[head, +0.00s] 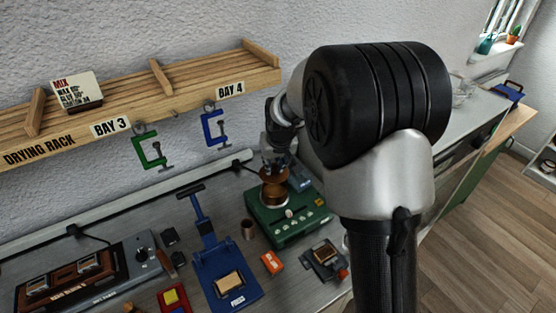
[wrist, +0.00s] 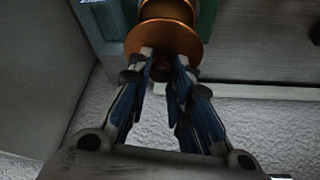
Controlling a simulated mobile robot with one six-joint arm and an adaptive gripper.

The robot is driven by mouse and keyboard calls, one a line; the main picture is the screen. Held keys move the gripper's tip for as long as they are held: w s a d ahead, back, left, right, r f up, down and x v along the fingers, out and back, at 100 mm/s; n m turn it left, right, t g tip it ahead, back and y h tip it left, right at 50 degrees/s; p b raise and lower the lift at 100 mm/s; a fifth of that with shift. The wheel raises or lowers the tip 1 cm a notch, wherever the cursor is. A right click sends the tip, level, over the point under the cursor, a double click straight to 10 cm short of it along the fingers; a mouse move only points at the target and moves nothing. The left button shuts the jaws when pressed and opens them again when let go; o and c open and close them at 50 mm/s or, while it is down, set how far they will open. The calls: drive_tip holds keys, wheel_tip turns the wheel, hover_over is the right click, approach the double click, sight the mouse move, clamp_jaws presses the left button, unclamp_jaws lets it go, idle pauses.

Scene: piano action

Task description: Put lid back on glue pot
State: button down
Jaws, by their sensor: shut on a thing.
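My gripper (head: 275,165) points down over the green warmer (head: 289,219) at the back of the bench. In the wrist view my gripper (wrist: 162,62) is shut on the knob of a round copper-coloured lid (wrist: 182,38). The lid (head: 275,173) also shows in the head view, right above the copper-brown glue pot (head: 274,194) on the warmer. In the wrist view part of the pot (wrist: 166,10) shows beyond the lid, roughly in line with it. I cannot tell whether the lid touches the rim.
A blue press (head: 226,277) with a raised lever stands left of the warmer. A small brown cup (head: 248,229), an orange box (head: 271,262) and a dark block (head: 325,258) lie nearby. The wooden drying rack (head: 150,90) with hanging clamps is on the wall behind.

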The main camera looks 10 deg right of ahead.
sight(275, 173)
drive_tip(key=shift+f+b, duration=1.65)
drive_tip(key=shift+f, duration=0.95)
drive_tip(key=shift+f, duration=0.15)
drive_tip(key=c, duration=1.4)
unclamp_jaws()
drive_tip(key=shift+o, duration=0.2)
drive_tip(key=o, duration=0.5)
